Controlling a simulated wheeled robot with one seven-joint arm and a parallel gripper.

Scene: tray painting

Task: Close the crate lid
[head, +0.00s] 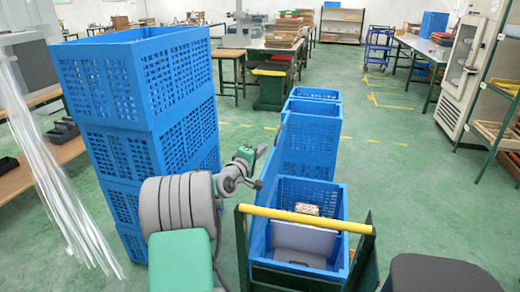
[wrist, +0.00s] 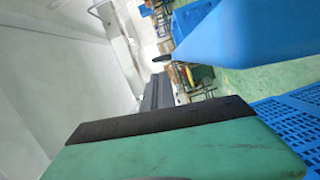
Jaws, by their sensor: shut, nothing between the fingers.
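An open blue crate (head: 338,208) sits on the cart at the lower middle of the head view. It holds a pale grey panel or box (head: 303,238) and a small tan item (head: 306,210). A tall blue panel (head: 268,185) rises along the crate's left side; it looks like the raised lid, but its hinge is not clear. My gripper (head: 262,151) is shut and empty, just left of this panel's upper part; I cannot tell whether they touch. In the wrist view a smooth blue surface (wrist: 245,35) is close at upper right.
A tall stack of blue crates (head: 140,120) stands left of my arm. More blue crates (head: 312,135) stand behind the open one. The cart has a yellow bar (head: 305,218) across its near end. Green floor (head: 400,170) is free to the right.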

